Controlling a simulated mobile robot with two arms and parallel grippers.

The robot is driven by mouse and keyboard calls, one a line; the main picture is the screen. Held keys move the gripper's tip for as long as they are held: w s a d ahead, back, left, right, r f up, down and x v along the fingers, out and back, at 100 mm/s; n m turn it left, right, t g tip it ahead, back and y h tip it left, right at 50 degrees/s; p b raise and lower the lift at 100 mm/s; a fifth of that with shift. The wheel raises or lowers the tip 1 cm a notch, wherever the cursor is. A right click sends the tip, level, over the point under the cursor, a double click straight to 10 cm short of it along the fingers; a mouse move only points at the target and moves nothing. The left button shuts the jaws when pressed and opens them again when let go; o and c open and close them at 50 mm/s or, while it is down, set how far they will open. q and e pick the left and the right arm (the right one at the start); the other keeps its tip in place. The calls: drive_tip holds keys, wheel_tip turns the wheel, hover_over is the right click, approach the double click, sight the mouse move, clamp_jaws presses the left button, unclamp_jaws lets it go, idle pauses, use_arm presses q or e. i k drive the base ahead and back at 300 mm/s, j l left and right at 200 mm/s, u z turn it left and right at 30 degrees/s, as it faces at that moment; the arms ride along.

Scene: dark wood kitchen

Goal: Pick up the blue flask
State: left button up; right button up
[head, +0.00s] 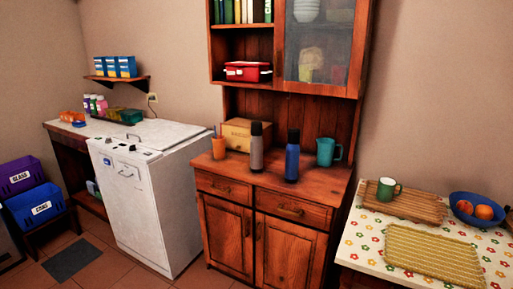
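The blue flask (292,157) stands upright on the counter of the wooden hutch (325,181), near its front edge. It has a dark cap. A grey flask (256,149) of similar shape with a dark cap stands just to its left, apart from it. A teal jug (327,152) stands to its right and a little behind. Neither of my grippers shows in the head view.
A wooden bread box (240,134) and an orange cup (219,147) stand left on the counter. A white appliance (152,190) adjoins the hutch at left. At right, a table (361,240) holds trays, a green mug (387,189) and a blue fruit bowl (463,213).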

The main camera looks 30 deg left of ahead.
sight(293, 150)
drive_tip(key=j+z, duration=0.2)
drive_tip(key=z, duration=0.15)
drive_tip(key=i+j+z, duration=0.1)
drive_tip(key=j+z, duration=0.15)
drive_tip(key=z, duration=0.15)
drive_tip(key=j+z, duration=0.35)
drive_tip(key=i+l, duration=0.05)
drive_tip(key=l, duration=0.05)
